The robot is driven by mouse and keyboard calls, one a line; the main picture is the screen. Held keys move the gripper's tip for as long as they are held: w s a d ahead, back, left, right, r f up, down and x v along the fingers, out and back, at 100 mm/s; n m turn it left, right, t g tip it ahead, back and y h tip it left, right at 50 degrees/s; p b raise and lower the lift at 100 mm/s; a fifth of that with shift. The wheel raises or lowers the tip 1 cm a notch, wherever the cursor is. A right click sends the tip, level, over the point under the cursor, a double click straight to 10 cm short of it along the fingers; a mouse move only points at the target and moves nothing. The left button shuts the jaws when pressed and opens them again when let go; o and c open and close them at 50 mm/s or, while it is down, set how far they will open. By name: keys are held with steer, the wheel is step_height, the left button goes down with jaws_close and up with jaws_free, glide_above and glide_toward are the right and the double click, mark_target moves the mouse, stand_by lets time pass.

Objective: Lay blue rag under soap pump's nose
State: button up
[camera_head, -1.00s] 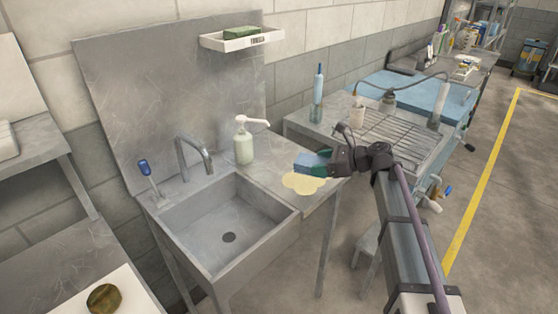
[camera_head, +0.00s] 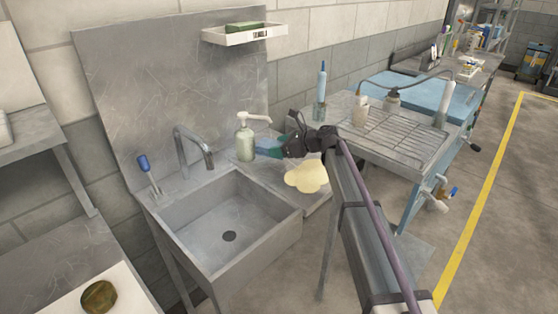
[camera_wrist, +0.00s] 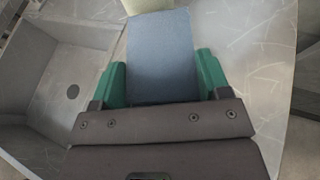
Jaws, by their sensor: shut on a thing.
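The blue rag (camera_head: 268,147) is between the green fingers of my gripper (camera_head: 281,146), held just right of the soap pump. In the wrist view the rag (camera_wrist: 162,58) lies flat and wide between both green fingers of my gripper (camera_wrist: 158,80). The soap pump (camera_head: 245,144) is a pale green bottle with a white head; its nose (camera_head: 258,117) points right, above the rag. I cannot tell whether the rag touches the counter (camera_head: 277,181). The pump is mostly cut off at the top of the wrist view.
A yellow puddle-shaped patch (camera_head: 306,177) lies on the counter in front of my gripper. The sink basin (camera_head: 228,215) is open on the left, with a faucet (camera_head: 190,145) behind it. A wire rack table (camera_head: 395,135) stands to the right.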

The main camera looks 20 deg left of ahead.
mark_target(279, 163)
step_height(279, 163, down, 4)
steer(key=b, duration=0.4)
steer(key=shift+a+f, duration=0.1)
steer(key=shift+f, duration=0.05)
steer(key=shift+r, duration=0.3)
steer(key=shift+w+f, duration=0.1)
steer(key=shift+f, duration=0.1)
steer(key=o, duration=1)
steer(key=shift+r+p, duration=0.3)
steer(key=p+v, duration=0.4)
steer(key=v, duration=0.7)
steer(key=shift+d, duration=0.45)
